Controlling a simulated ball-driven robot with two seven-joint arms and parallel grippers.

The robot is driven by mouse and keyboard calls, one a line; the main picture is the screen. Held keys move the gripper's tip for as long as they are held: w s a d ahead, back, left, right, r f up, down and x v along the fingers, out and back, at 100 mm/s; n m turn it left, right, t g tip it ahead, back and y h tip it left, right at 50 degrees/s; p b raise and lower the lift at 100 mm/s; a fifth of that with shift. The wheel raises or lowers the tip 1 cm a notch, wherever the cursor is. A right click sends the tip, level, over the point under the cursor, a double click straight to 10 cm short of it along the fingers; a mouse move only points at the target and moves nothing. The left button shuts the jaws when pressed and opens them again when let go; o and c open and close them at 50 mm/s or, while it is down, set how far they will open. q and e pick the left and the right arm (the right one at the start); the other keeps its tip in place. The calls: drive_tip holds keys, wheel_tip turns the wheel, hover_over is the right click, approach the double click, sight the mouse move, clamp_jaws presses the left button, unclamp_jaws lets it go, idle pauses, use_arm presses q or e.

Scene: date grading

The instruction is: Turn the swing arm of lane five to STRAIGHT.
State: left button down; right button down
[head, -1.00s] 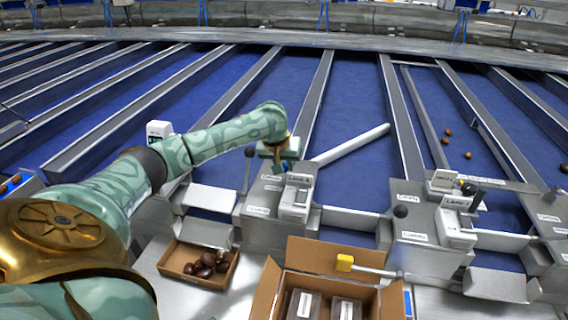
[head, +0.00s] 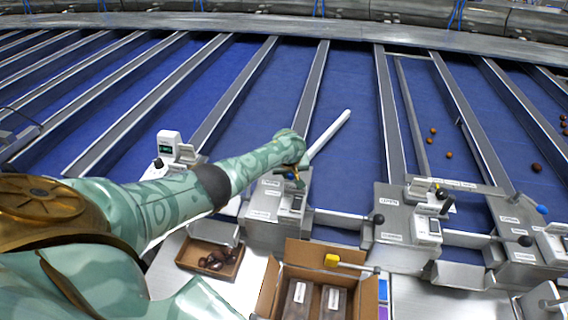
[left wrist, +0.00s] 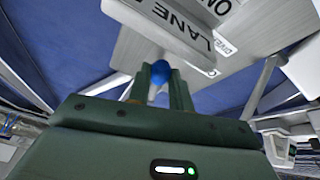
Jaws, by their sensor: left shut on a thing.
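A white swing arm (head: 330,134) reaches from a grey lane station (head: 263,207) up across the blue belt. It leans to the right of the lane's run. My left gripper (head: 293,174) is at the top of this station, beside the arm's base. In the left wrist view my left gripper (left wrist: 158,78) is shut on a blue ball knob (left wrist: 160,71). A plate marked LANE (left wrist: 190,30) stands just beyond it; its number is not readable. My right gripper does not show.
An open cardboard carton (head: 268,287) with dark packs and a shallow box (head: 185,262) of dark dates stand in front. Another station (head: 405,222) with black knobs is to the right. Metal dividers (head: 390,110) separate the lanes. Several dates lie on right-hand lanes.

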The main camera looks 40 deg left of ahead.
use_arm(q)
drive_tip(key=shift+w+d+n, duration=0.25)
drive_tip(key=shift+d+n, duration=0.1)
drive_tip(key=shift+n, duration=0.05)
drive_tip(key=shift+w+d+f+n+g+y, duration=0.1)
drive_tip(key=shift+w+d+n+g+y, duration=0.3)
drive_tip(key=shift+n, duration=0.4)
drive_tip(key=shift+w+d+n+b, duration=0.25)
drive_tip(key=shift+w+n+b, duration=0.4)
drive_tip(key=shift+b, duration=0.3)
drive_tip(key=shift+w+n+y+b, duration=0.15)
drive_tip(key=shift+n+y+b, duration=0.2)
drive_tip(key=shift+n, duration=0.1)
drive_tip(key=shift+r, duration=0.2)
drive_tip(key=c, duration=1.3)
unclamp_jaws()
drive_tip(key=shift+w+f, duration=0.1)
drive_tip(key=shift+o, duration=0.2)
